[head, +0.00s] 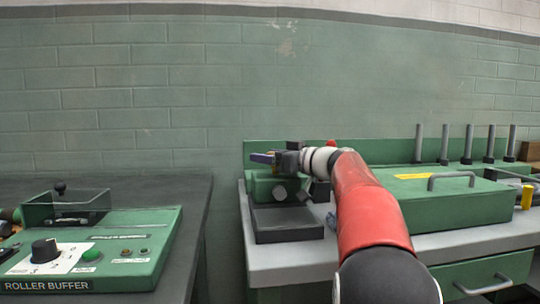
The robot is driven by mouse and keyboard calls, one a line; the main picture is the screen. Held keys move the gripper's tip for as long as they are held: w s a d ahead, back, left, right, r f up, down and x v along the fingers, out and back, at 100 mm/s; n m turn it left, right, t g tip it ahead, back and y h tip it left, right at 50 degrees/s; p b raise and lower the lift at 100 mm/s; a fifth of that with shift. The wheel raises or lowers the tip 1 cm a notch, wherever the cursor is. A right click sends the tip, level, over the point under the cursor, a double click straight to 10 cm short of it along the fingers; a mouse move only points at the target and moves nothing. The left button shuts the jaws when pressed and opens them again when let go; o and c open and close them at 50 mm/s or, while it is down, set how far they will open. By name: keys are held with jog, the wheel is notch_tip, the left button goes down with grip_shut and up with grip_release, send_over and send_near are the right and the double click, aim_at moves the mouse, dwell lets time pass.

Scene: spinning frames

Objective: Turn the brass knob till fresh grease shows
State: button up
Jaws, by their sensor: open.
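My gripper (277,160) is at the end of my red and white arm, over a small green machine housing (262,188) on the grey bench. It is open and small in view, pointing to the left. I cannot make out a brass knob for certain. A small bluish piece with a yellowish edge (262,158) shows at the gripper's tip, and I cannot tell what it is or whether it touches the jaws. No grease can be made out. My gripper and arm hide part of the housing's top and right side.
A dark tray (287,224) sits in front of the housing. A long green cover (445,198) with a grey handle and several upright spindles (467,145) are to the right. A yellow cylinder (527,197) stands far right. The roller buffer panel (110,250) is on the left bench.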

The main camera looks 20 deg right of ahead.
jog(key=shift+c, duration=0.5)
jog(key=c, duration=0.9)
jog(key=shift+f+h+b, duration=0.15)
jog(key=shift+h+b, duration=0.15)
jog(key=shift+b, duration=0.25)
